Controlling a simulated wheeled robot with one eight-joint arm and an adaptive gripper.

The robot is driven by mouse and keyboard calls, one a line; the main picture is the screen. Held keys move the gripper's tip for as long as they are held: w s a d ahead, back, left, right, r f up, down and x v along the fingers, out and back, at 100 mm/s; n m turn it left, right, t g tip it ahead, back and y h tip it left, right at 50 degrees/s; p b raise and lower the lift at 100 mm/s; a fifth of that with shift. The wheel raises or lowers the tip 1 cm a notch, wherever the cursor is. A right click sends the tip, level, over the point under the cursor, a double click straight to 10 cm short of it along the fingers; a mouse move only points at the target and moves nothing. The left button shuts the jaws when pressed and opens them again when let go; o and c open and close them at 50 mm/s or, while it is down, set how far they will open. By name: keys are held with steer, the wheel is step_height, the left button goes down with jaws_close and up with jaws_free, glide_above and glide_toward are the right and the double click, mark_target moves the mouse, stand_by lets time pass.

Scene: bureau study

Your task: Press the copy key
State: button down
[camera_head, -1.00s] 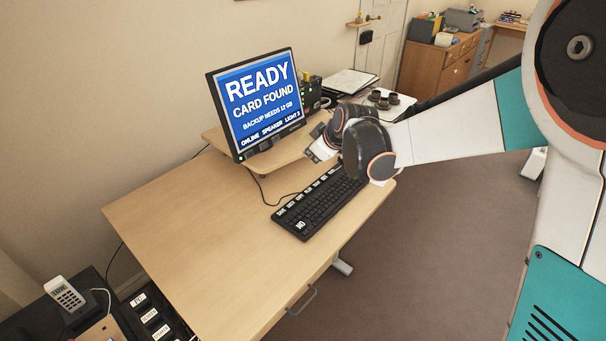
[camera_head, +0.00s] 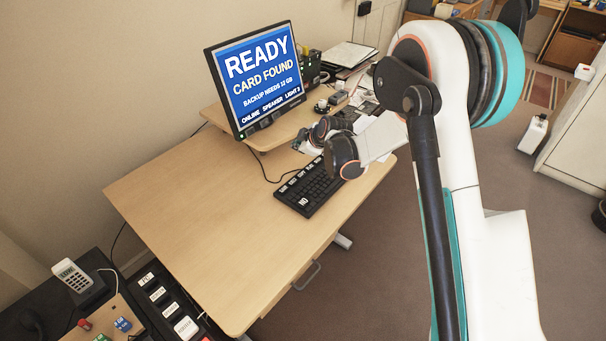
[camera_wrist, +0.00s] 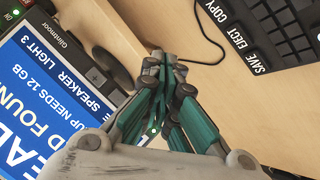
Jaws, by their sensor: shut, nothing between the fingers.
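The black keyboard (camera_head: 312,188) lies on the desk in front of the monitor. In the wrist view its edge (camera_wrist: 285,30) shows at the upper right, with keys labelled COPY, EJECT and SAVE in white. The COPY key (camera_wrist: 227,12) is cut by the top edge of that view; its label is too small to read in the head view. My gripper (camera_wrist: 165,62) is shut and empty, above the desk between the monitor and the keyboard, apart from the keys. In the head view my gripper (camera_head: 302,141) is just beyond the keyboard's far part, which my arm partly covers.
The monitor (camera_head: 257,84), reading READY, CARD FOUND, stands on a raised shelf (camera_head: 270,138) close to my gripper. A cable (camera_wrist: 205,50) runs on the desk by the fingers. The desk's left half (camera_head: 190,200) is clear. A calculator-like handset (camera_head: 70,274) is at lower left.

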mark_target(300, 175)
steer(key=shift+f, duration=0.1)
steer(key=shift+f+b, duration=2.45)
steer(key=shift+f, duration=1.85)
steer(key=shift+f, duration=0.1)
steer(key=shift+f+b, duration=0.3)
steer(key=shift+b, duration=0.1)
steer(key=shift+f, duration=0.45)
steer(key=shift+r, duration=0.9)
steer(key=shift+r, duration=0.1)
steer(key=shift+r+p, duration=1.45)
steer(key=shift+r, duration=0.95)
